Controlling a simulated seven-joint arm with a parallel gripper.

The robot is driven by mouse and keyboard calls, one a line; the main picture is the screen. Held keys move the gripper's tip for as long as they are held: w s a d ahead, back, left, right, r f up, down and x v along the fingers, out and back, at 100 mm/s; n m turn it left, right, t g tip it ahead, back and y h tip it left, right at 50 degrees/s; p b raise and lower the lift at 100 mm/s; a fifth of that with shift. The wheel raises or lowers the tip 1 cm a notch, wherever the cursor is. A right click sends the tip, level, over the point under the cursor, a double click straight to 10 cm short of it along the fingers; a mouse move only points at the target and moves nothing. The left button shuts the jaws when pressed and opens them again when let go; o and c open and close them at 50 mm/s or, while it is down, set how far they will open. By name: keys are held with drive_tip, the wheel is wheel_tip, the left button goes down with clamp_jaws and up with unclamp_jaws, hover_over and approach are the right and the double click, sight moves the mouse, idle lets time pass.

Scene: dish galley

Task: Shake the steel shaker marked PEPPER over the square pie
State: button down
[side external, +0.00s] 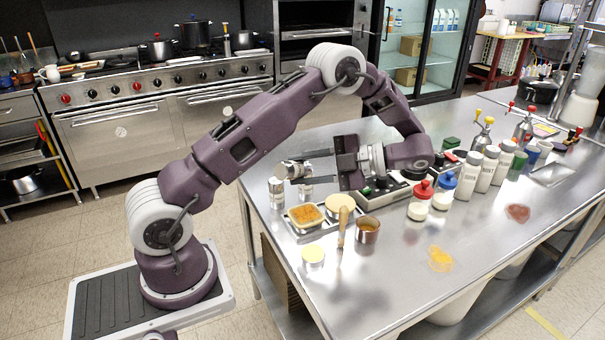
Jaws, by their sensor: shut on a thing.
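The square pie (305,215), golden with a pale rim, sits on a tray (331,226) near the counter's left edge. My gripper (297,167) is above and behind it, jaws pointing left. It is shut on a small steel shaker (291,171), which looks tipped on its side, clear of the counter. The fingers partly hide it, and any PEPPER marking is too small to read. Two more steel shakers stand below, one at the left (277,193) and one under the gripper (305,191).
A round pie (340,202) sits beside the square one. A wooden-handled tool (343,228), a copper-coloured cup (368,230) and a pale yellow disc (313,253) are in front. Red-topped (420,199) and blue-topped (443,191) containers and white bottles stand right.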

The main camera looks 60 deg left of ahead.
drive_tip(key=n+t, duration=0.3)
drive_tip(key=t, duration=0.1)
drive_tip(key=shift+w+a+n, duration=0.1)
drive_tip(key=shift+w+n, duration=0.3)
drive_tip(key=n+t, duration=0.2)
drive_tip(key=t, duration=0.1)
drive_tip(key=shift+w+a+n+t+y, duration=0.1)
drive_tip(key=shift+w+n+t+y, duration=0.2)
drive_tip(key=shift+w+y, duration=0.1)
drive_tip(key=n+t, duration=0.1)
drive_tip(key=t, duration=0.1)
drive_tip(key=n+t+y, duration=0.1)
drive_tip(key=n, duration=0.1)
drive_tip(key=shift+r+t+y, duration=0.3)
drive_tip(key=shift+r+t, duration=0.05)
drive_tip(key=shift+t, duration=0.05)
drive_tip(key=n+t, duration=0.1)
drive_tip(key=n+t+y, duration=0.1)
drive_tip(key=shift+a+r+n+t+y, duration=0.1)
drive_tip(key=shift+r+n+t+y, duration=0.2)
drive_tip(key=shift+n, duration=0.1)
drive_tip(key=shift+w, duration=0.15)
